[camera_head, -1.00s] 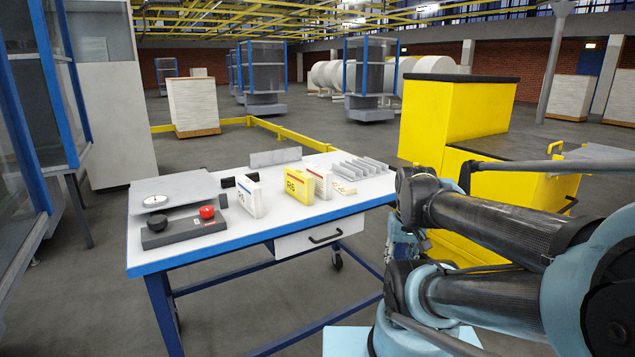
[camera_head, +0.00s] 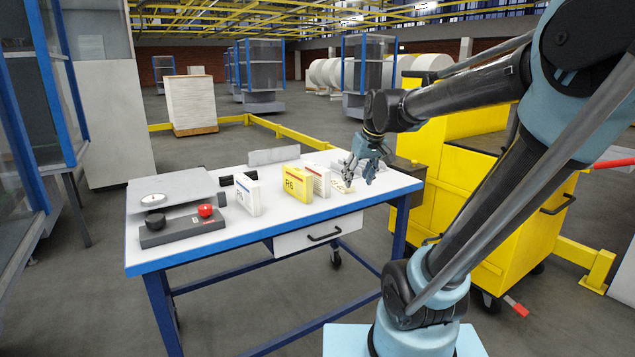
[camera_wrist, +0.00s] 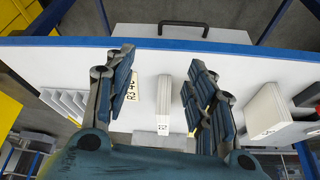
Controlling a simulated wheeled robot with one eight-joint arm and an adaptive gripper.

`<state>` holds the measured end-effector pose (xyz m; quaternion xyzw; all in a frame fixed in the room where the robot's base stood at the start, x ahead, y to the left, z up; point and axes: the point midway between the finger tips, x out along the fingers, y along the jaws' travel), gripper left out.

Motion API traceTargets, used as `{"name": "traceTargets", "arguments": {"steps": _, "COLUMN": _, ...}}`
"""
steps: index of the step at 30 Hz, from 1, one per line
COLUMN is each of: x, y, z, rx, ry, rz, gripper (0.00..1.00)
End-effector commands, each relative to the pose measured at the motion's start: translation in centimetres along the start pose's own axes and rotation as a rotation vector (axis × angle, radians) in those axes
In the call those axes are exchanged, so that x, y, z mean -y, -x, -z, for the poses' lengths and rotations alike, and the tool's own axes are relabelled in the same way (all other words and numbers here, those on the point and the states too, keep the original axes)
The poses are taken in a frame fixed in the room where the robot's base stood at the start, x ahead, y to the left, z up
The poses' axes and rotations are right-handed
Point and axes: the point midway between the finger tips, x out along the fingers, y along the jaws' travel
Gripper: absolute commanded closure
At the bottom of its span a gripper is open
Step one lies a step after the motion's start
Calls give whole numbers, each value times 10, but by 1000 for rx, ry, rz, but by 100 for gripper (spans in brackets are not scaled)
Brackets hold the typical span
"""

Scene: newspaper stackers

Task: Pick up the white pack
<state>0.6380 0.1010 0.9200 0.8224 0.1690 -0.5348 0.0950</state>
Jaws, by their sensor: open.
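Two white packs stand upright on the table: one with a blue band (camera_head: 247,195) and one with a red band (camera_head: 319,181), partly hidden by a yellow pack (camera_head: 297,183) marked R6. My gripper (camera_head: 359,178) is open above the table, right of the red-banded pack. In the wrist view my gripper (camera_wrist: 160,65) has its fingers spread, with a narrow white pack (camera_wrist: 164,100) below and between them, apart from both. This appears to be the red-banded one.
A flat label card (camera_wrist: 133,88) lies beside the narrow pack. A slotted rack (camera_wrist: 66,102) stands further left. The table (camera_head: 220,238) also holds a scale (camera_head: 170,190) and a control box with a red button (camera_head: 206,211). A yellow cabinet (camera_head: 480,180) stands right of the table.

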Motion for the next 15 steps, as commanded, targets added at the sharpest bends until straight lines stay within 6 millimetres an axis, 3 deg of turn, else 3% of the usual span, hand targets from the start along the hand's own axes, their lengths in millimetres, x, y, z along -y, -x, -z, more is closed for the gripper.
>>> {"name": "traceTargets", "arguments": {"steps": 1, "x": 4, "y": 1, "z": 25, "rx": -17, "ry": 25, "rz": 12, "gripper": 50}}
{"name": "traceTargets", "arguments": {"steps": 6, "x": 20, "y": -1, "z": 97, "rx": -77, "ry": 106, "rz": 44, "gripper": 50}}
{"name": "traceTargets", "arguments": {"steps": 10, "x": 31, "y": -4, "z": 138, "rx": -112, "ry": 152, "rz": 61, "gripper": 50}}
{"name": "traceTargets", "arguments": {"steps": 15, "x": 41, "y": -8, "z": 167, "rx": -139, "ry": 185, "rz": 75, "gripper": 50}}
